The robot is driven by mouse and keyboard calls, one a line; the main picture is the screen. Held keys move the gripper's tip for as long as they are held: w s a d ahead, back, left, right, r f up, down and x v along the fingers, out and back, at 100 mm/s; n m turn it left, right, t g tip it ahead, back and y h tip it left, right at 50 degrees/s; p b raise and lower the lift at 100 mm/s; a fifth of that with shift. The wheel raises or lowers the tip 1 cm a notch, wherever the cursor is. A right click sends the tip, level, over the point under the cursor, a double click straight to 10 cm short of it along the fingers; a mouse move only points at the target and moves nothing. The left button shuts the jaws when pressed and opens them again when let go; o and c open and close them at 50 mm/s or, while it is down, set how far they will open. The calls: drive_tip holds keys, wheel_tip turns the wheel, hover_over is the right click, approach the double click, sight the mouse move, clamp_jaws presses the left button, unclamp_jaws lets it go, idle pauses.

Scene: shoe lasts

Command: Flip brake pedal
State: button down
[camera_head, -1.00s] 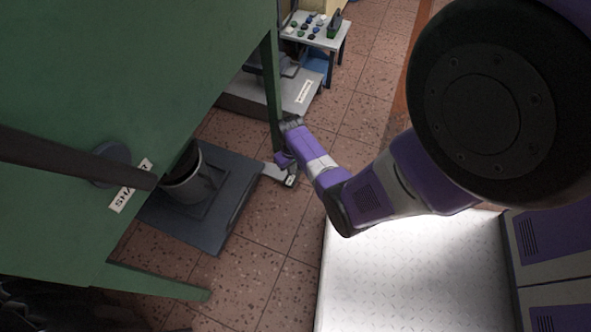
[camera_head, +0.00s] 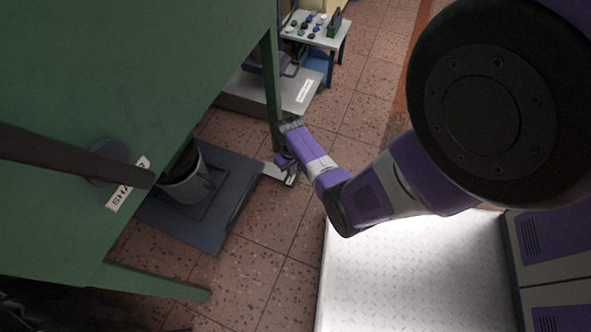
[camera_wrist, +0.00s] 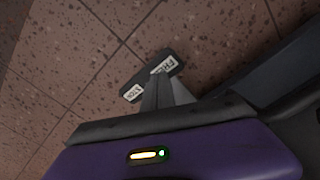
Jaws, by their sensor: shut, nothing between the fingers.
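The brake pedal is a small dark bar (camera_wrist: 151,76) with two white labels, one seemingly reading FREE, low over the tiled floor in the wrist view. In the head view, a pale piece with a darker end (camera_head: 290,180), apparently the pedal, sticks out near the green leg. My gripper (camera_wrist: 160,88) is shut, with its grey fingers reaching the middle of the pedal bar; whether they touch it is unclear. In the head view my gripper (camera_head: 283,170) is down at the pedal, and its fingertips are hard to make out.
A green table (camera_head: 110,75) with a leg stands close on the left. Beneath it a dark platform (camera_head: 228,220) bears a grey bucket (camera_head: 190,185). Farther back are a grey base (camera_head: 245,95) and a small table (camera_head: 318,42) with small items. Tiled floor is open ahead.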

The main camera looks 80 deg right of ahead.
drive_tip(key=shift+f+b, duration=1.45)
drive_tip(key=shift+f, duration=0.4)
idle(0.8)
drive_tip(key=shift+r, duration=0.1)
wheel_tip(320, 180, up, 7)
drive_tip(key=p, duration=0.7)
idle(0.7)
